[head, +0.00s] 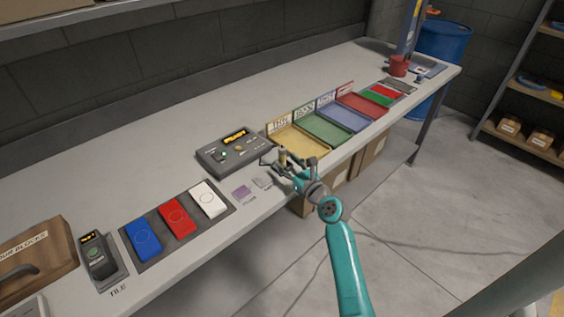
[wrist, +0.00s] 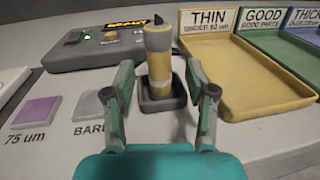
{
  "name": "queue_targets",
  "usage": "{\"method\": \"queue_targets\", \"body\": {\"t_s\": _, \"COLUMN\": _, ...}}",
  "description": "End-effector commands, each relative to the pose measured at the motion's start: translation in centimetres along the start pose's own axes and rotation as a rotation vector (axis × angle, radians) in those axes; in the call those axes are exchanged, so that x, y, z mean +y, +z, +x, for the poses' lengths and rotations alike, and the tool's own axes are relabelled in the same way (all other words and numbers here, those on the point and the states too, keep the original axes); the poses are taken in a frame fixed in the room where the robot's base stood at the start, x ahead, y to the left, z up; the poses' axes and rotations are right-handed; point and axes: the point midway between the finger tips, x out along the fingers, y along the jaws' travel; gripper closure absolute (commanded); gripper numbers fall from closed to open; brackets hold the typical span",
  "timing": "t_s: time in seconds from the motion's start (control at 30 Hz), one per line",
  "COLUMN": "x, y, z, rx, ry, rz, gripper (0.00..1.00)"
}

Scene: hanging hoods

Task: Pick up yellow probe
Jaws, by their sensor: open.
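The yellow probe (wrist: 158,64) is a yellow cylinder with grey bands and a dark tip, standing upright in a small dark holder (wrist: 162,98) on the bench. In the head view the probe (head: 282,157) is small, at the bench's front edge and partly behind my gripper. My gripper (wrist: 166,83) is open, with one finger on each side of the probe and its holder in the wrist view. The gripper also shows in the head view (head: 284,166).
A grey gauge box (head: 233,150) stands behind and left. A yellow THIN tray (head: 299,139) is close on the right, with green, blue and red trays beyond. A purple 75 um tile (head: 242,192) and a grey BARE tile (head: 262,183) lie left of the gripper.

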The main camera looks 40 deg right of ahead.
Motion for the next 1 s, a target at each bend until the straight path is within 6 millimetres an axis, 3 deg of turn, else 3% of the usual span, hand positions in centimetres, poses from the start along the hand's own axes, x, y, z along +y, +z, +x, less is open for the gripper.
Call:
{"method": "queue_targets", "body": {"t_s": 0.2, "x": 0.1, "y": 0.0, "z": 2.8, "rx": 0.0, "ry": 0.001, "rz": 0.0, "gripper": 0.44}}
{"method": "queue_targets", "body": {"t_s": 0.5, "x": 0.1, "y": 0.1, "z": 3.2, "rx": 0.0, "ry": 0.0, "rz": -0.001, "gripper": 0.44}}
{"method": "queue_targets", "body": {"t_s": 0.57, "x": 0.1, "y": 0.1, "z": 3.2, "rx": 0.0, "ry": 0.0, "rz": -0.001, "gripper": 0.57}}
{"method": "queue_targets", "body": {"t_s": 0.73, "x": 0.1, "y": 0.0, "z": 3.2, "rx": 0.0, "ry": 0.0, "rz": -0.001, "gripper": 0.99}}
{"method": "queue_targets", "body": {"t_s": 1.0, "x": 0.1, "y": 0.1, "z": 3.2, "rx": -0.001, "ry": 0.0, "rz": -0.001, "gripper": 1.0}}
